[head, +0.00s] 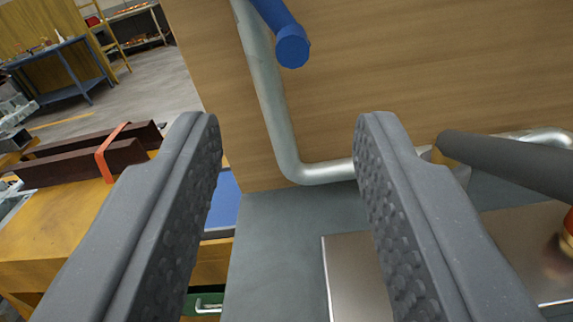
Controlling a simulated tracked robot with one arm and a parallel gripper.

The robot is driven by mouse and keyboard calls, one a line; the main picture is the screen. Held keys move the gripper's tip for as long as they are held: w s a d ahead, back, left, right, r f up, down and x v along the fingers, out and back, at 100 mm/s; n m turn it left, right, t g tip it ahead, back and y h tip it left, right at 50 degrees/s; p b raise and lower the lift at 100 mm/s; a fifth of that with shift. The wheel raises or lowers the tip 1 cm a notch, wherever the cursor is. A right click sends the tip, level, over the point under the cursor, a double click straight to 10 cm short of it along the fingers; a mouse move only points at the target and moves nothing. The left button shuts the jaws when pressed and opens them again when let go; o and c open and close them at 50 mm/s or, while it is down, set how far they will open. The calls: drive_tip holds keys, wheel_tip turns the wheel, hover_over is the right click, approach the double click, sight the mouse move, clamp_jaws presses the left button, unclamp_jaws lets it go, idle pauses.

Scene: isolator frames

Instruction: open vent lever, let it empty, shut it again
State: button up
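My gripper (285,125) is open, its two dark grey textured fingers wide apart with nothing between them. A blue round-ended lever handle (280,32) enters at the top edge, above and beyond the fingertips and apart from them. A dark grey bar-like handle (510,163) lies at the right, beyond the right finger. I cannot tell which of these is the vent lever. A silvery pipe (270,100) runs down the wood-look panel, bends, and goes right behind the right finger. The lever's pivot and any outlet are not clearly visible.
The wood-look panel (420,70) stands behind the pipe on a grey base (275,240) with a metal plate (350,270). A red and brass fitting (567,238) is at the right edge. At left are dark beams (75,165) with an orange strap, and a blue table (60,70).

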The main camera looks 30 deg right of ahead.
drive_tip(key=shift+s+a, duration=0.2)
drive_tip(key=shift+s, duration=0.05)
drive_tip(key=c, duration=0.8)
drive_tip(key=shift+r+m+h, duration=0.15)
drive_tip(key=shift+m+h, duration=0.15)
drive_tip(key=shift+m, duration=0.5)
clamp_jaws()
drive_tip(key=w+d+r+m+g+h+b, duration=0.1)
drive_tip(key=w+d+m+g+h+b, duration=0.2)
drive_tip(key=d+m, duration=0.95)
drive_tip(key=shift+w+a+f+m+g+h+b, duration=0.15)
drive_tip(key=shift+w+a+m+g, duration=0.25)
drive_tip(key=shift+a, duration=0.55)
drive_tip(key=shift+w+a+f+m+g+h+b, duration=0.1)
drive_tip(key=shift+w+a+m, duration=0.1)
drive_tip(key=shift+a+m, duration=0.55)
drive_tip(key=shift+w+a+f+m+g+h+b, duration=0.2)
drive_tip(key=shift+w+a+m, duration=0.1)
drive_tip(key=shift+a, duration=0.8)
